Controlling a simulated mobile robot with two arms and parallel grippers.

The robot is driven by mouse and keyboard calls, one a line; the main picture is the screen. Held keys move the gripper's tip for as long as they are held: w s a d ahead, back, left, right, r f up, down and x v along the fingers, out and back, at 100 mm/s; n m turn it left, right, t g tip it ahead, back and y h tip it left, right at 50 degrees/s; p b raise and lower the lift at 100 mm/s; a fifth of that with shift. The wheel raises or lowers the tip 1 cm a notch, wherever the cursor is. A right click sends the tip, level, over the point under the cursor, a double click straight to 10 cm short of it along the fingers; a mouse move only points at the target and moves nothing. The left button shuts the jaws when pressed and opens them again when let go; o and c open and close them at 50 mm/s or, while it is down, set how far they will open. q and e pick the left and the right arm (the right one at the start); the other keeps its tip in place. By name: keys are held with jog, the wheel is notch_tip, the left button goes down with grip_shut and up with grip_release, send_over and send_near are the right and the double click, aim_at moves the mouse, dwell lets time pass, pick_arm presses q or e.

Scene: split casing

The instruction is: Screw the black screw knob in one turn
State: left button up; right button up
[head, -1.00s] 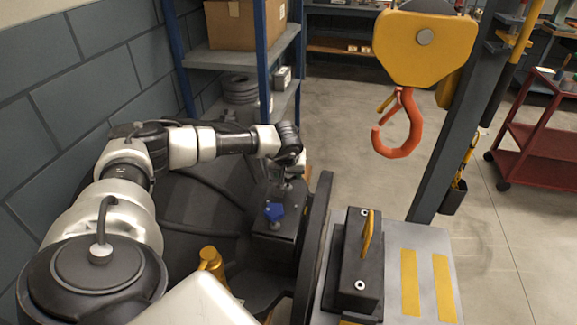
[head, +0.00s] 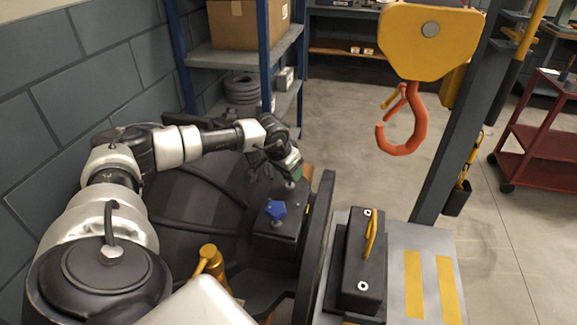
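My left gripper (head: 289,172) points downward over the far end of a dark block on the large dark casing (head: 195,205). Its fingers are small and dark here, so I cannot tell whether they are open or shut. No black screw knob shows clearly; the gripper may hide it. A small light metallic piece shows just under the fingertips, and I cannot tell whether they touch it. A blue knob (head: 276,210) stands on the near part of the same block, apart from the gripper. My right gripper is not in view.
A black block with a yellow handle (head: 371,234) sits on a grey surface with yellow stripes (head: 428,285) at right. An orange hook (head: 404,130) hangs from a yellow hoist block (head: 428,42). A blue shelf (head: 265,60) stands behind. A red cart (head: 540,140) stands far right.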

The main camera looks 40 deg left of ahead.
pick_arm(q)
jog(key=shift+f, duration=0.1)
dwell(0.3)
jog(key=o, duration=0.9)
jog(key=b+v, duration=0.1)
jog(key=v, duration=1)
jog(key=shift+w, duration=0.15)
